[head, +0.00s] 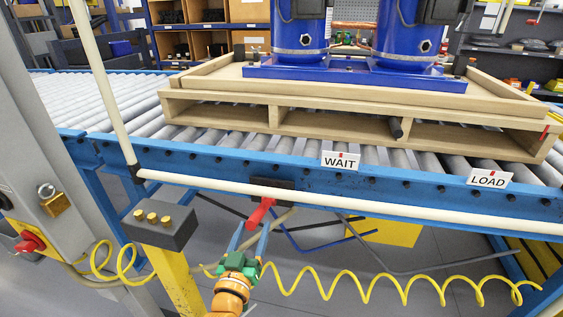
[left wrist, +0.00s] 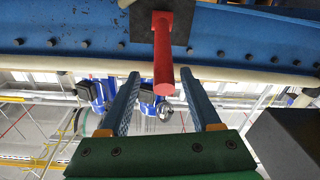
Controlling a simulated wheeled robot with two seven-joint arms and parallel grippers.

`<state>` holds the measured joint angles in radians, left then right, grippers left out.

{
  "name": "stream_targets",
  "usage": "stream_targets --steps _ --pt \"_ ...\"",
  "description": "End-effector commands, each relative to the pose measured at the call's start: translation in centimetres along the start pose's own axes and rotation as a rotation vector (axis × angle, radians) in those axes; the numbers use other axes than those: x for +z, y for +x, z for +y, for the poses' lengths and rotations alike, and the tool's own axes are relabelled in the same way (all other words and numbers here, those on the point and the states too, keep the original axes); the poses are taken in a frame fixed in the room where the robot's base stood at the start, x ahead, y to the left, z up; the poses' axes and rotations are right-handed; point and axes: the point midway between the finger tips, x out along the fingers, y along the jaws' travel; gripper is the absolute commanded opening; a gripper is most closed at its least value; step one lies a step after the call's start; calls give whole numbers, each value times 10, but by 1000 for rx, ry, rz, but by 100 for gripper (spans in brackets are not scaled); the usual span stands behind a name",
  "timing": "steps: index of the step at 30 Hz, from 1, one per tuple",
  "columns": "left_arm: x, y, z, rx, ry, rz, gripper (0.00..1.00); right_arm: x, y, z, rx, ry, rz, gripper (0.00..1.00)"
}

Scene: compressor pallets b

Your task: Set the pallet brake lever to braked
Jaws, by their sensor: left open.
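The red brake lever (head: 261,212) sticks out from a black plate (head: 272,191) on the blue front beam of the roller conveyor. Its handle slants down and left in the head view. My left gripper (head: 250,234), with blue fingers on a green body, is just below the lever. It is open and empty. In the left wrist view the lever (left wrist: 163,48) comes from the black plate at the top, and its free end appears between the tips of my left gripper (left wrist: 160,78). I cannot tell whether a finger touches it. My right gripper is not in view.
A wooden pallet (head: 300,103) with blue compressors (head: 300,36) stands on the rollers. WAIT (head: 341,162) and LOAD (head: 488,178) signs sit along the beam. A cream rail (head: 350,203) runs below. A grey button box (head: 158,222) on a yellow post and a coiled yellow hose (head: 375,286) are nearby.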

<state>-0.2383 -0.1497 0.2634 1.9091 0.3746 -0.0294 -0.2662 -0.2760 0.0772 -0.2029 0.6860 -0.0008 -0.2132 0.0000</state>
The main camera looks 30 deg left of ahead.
Motion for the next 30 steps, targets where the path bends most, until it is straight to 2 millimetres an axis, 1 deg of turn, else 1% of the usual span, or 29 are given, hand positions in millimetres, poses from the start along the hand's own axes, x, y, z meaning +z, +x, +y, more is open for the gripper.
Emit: stream_targets --steps 1,3,5,8,12,15,18,24,25,26,27,29,30 --pt "-13 -2 -2 -13 1 -20 64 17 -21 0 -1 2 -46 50" --pt "-9 -5 -6 -25 3 -36 64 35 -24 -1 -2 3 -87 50" --pt "-6 -2 -8 -28 2 -40 64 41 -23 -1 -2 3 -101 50" --pt "-2 15 -9 -28 2 -38 64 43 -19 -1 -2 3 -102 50" --pt "-1 44 -10 -27 2 -36 64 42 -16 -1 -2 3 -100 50" --pt "0 58 -10 -27 3 -37 64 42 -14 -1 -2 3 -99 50" --pt "0 65 -11 -27 2 -38 64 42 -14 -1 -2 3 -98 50" --pt "-1 66 -10 -27 3 -38 64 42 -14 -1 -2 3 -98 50" --pt "-1 66 -10 -27 3 -38 59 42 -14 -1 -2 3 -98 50" --pt "-1 66 -10 -27 3 -38 51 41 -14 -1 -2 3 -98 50" --pt "-1 65 -10 -27 3 -38 40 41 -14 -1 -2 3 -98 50" --pt "-1 65 -10 -27 3 -38 24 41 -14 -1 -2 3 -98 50" --pt "-1 65 -10 -27 3 -38 13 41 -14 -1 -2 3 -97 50"
